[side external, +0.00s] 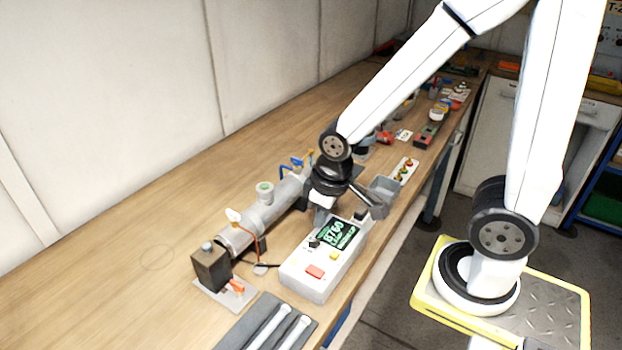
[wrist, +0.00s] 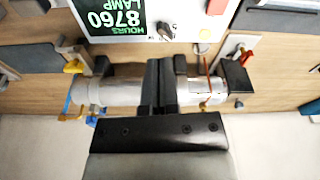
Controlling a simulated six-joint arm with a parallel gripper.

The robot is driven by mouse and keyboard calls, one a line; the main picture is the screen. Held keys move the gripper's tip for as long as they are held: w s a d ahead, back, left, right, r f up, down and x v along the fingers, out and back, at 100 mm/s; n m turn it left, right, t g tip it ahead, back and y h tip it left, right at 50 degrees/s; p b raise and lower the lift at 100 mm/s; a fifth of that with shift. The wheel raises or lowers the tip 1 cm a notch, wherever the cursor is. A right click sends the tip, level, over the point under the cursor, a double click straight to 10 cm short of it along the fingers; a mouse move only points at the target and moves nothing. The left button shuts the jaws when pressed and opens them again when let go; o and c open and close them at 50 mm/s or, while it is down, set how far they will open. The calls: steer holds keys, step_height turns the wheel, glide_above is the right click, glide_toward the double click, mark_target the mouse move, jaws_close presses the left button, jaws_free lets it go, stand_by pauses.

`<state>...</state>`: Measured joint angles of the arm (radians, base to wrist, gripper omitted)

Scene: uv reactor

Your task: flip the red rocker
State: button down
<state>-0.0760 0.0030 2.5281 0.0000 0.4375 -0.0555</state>
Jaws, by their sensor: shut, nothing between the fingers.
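The red rocker (side external: 315,271) is on the top face of a white control box (side external: 318,287), near its front end. In the wrist view the rocker (wrist: 216,6) shows at the top edge, partly cut off. The box also carries a display (side external: 341,233) reading 8760 lamp hours, a black knob (wrist: 166,30) and a yellow button (side external: 334,256). My gripper (wrist: 161,62) is shut and empty. In the wrist view its fingers cross in front of the metal tube, with the tips below the knob and apart from the rocker. In the side view the fingertips are hard to make out.
A metal reactor tube (side external: 261,218) with fittings lies beside the box. A dark block (side external: 210,268) and an orange-red lever (side external: 237,286) stand at its near end. A grey mat (side external: 252,322) holds white tubes in front. Bare wooden bench (side external: 120,270) lies left.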

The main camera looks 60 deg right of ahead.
steer(key=shift+w+d+f+m+t, duration=0.1)
steer(key=shift+d+f+m+t, duration=0.05)
steer(key=shift+d+m, duration=0.35)
steer(key=shift+w+d+f+m+t, duration=0.15)
steer(key=shift+d+m, duration=0.15)
steer(key=shift+d, duration=0.3)
steer(key=shift+s, duration=0.1)
steer(key=shift+a+r, duration=0.1)
steer(key=a+r+m, duration=0.1)
steer(key=m, duration=0.1)
steer(key=a+r+m, duration=0.1)
steer(key=m, duration=0.1)
steer(key=shift+s+a, duration=0.1)
steer(key=shift+s, duration=0.05)
steer(key=s+a+r+m+g, duration=0.2)
steer(key=a+r+m, duration=0.3)
steer(key=m, duration=0.9)
steer(key=shift+s+a+r+g, duration=0.35)
steer(key=shift+s+r, duration=0.35)
steer(key=shift+r, duration=0.45)
steer(key=shift+f, duration=0.1)
